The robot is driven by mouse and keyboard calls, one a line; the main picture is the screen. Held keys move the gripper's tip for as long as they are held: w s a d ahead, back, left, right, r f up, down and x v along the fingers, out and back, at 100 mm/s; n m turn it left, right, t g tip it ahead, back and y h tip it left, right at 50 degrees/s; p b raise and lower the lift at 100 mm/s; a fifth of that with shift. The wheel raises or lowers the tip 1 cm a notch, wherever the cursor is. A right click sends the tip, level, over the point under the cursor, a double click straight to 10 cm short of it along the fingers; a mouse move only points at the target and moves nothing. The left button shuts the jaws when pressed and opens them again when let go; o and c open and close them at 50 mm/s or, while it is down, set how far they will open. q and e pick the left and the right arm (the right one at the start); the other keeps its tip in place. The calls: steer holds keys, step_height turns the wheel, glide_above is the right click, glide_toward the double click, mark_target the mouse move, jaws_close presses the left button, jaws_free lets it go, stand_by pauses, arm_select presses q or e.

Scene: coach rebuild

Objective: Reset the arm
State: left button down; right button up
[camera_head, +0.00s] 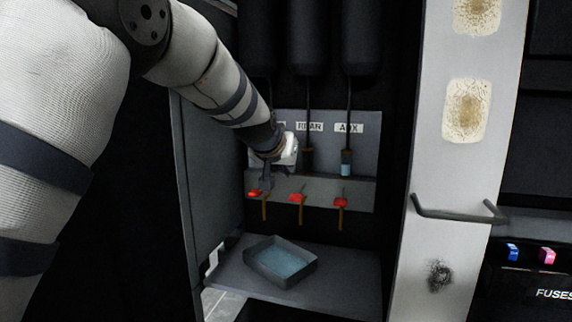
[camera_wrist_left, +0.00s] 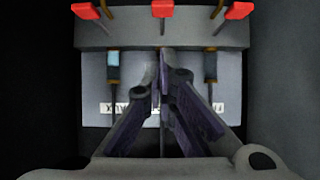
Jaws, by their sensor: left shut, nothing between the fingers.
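My left arm reaches from the upper left into a dark cabinet. Its gripper (camera_head: 268,184) is shut and empty, in front of the left part of a grey labelled panel (camera_head: 365,145). In the left wrist view the gripper's fingers (camera_wrist_left: 163,62) meet at the tips, between two hanging rods and close to a grey ledge (camera_wrist_left: 190,36). I cannot tell whether they touch it. The gripper hides part of the leftmost label and the rod there. My right gripper is not in view.
Three red-handled levers (camera_head: 297,198) stick out along the ledge, close below the gripper. A rod with a pale blue sleeve (camera_head: 346,163) hangs under the AUX label. A tray (camera_head: 308,268) with blue contents sits on the lower shelf. A bar handle (camera_head: 455,216) juts out at right.

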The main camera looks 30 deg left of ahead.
arm_select(q)
steer(key=shift+s+r, duration=0.15)
steer(key=shift+s, duration=0.05)
stand_by(0.3)
steer(key=s+d+f+g, duration=0.2)
steer(key=s+f, duration=0.4)
steer(key=f, duration=0.6)
steer(key=s+d+f+m+g+h, duration=0.15)
steer(key=s+f, duration=0.45)
steer(key=f, duration=0.6)
steer(key=s+d+f+g, duration=0.25)
steer(key=s+f, duration=0.35)
steer(key=f, duration=0.6)
steer(key=s+d+f+g, duration=0.2)
steer(key=s+f, duration=0.1)
steer(key=s, duration=0.8)
steer(key=s+d+f+g+h, duration=0.1)
steer(key=s+d+f+g, duration=0.1)
steer(key=s, duration=0.9)
steer(key=s+d+f+g, duration=0.2)
steer(key=s+f, duration=0.2)
steer(key=s, duration=0.7)
steer(key=shift+s+d+f+m, duration=0.15)
steer(key=shift+d+f+m, duration=0.1)
steer(key=shift+m, duration=0.2)
steer(key=shift+a, duration=0.1)
